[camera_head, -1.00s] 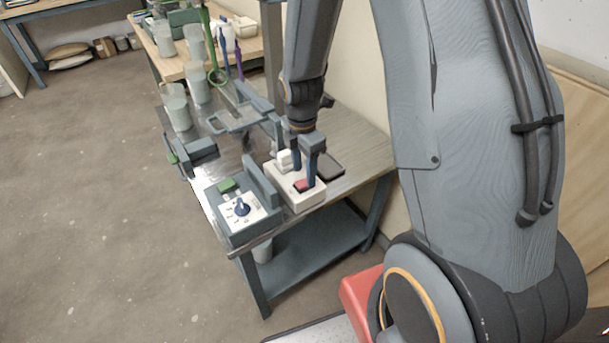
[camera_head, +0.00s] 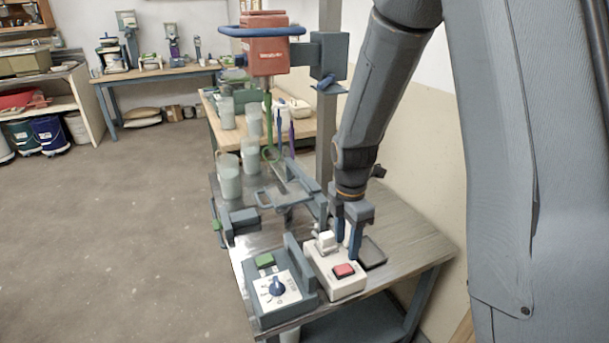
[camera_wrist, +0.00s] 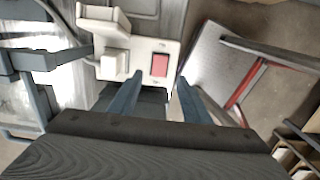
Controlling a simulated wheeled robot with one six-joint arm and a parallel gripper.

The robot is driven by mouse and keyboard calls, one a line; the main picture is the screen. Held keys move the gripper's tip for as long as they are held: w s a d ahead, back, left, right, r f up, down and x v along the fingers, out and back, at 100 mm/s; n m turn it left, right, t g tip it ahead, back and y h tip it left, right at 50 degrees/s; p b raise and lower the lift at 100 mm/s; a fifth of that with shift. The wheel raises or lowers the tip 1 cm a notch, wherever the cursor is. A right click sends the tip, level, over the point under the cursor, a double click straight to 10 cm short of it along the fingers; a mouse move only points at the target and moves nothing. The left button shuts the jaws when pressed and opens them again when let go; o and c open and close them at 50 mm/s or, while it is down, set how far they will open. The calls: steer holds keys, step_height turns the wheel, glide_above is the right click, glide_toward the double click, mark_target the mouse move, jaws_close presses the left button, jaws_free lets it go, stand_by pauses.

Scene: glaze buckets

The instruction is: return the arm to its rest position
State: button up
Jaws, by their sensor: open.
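My gripper (camera_head: 355,225) hangs down at the end of my arm, over the right part of the metal-topped table. In the wrist view my gripper (camera_wrist: 155,100) shows two blue-grey fingers set apart with nothing between them. Just beyond the fingertips is a white switch box (camera_wrist: 120,42) with a red rocker (camera_wrist: 159,66) and a pale raised knob. In the head view the white switch box (camera_head: 340,286) stands just in front of and below the fingers. I cannot tell whether a finger touches it.
A control box with a blue dial (camera_head: 277,287) stands left of the switch box. A red mixer (camera_head: 263,45) is on a post behind, above a clamp frame (camera_head: 285,197). Several translucent buckets (camera_head: 229,180) stand at the table's left side. Open floor (camera_head: 110,240) lies to the left.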

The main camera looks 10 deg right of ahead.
steer(key=s+r+m, duration=0.3)
steer(key=s+m, duration=0.3)
steer(key=m, duration=0.4)
steer(key=s+r+m, duration=0.4)
steer(key=s+m, duration=0.3)
steer(key=m, duration=0.3)
steer(key=shift+a+m+t, duration=0.2)
steer(key=shift+m+t, duration=0.1)
steer(key=shift+s, duration=0.1)
